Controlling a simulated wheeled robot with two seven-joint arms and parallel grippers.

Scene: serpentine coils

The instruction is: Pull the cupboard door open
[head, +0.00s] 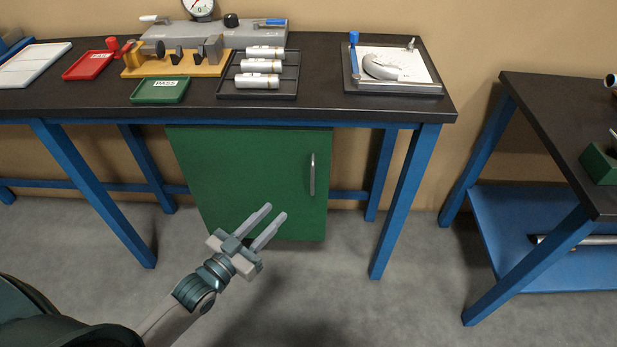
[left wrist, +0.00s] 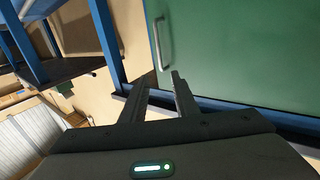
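The green cupboard (head: 245,175) hangs under the black-topped workbench, and its door faces me, shut. A grey vertical bar handle (head: 312,174) sits near the door's right edge. My left gripper (head: 270,216) is in front of the lower part of the door, below and left of the handle, with its two fingers apart and nothing between them. In the left wrist view, the handle (left wrist: 161,43) on the green door (left wrist: 240,50) lies beyond the open fingertips (left wrist: 160,80), apart from them. My right gripper is not in view.
Blue bench legs (head: 405,200) stand right of the cupboard. The benchtop (head: 330,105) above carries a green tray (head: 160,90), a red tray (head: 88,65) and a black tray of white cylinders (head: 258,95). A second bench (head: 560,110) is at the right. The grey floor before the cupboard is clear.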

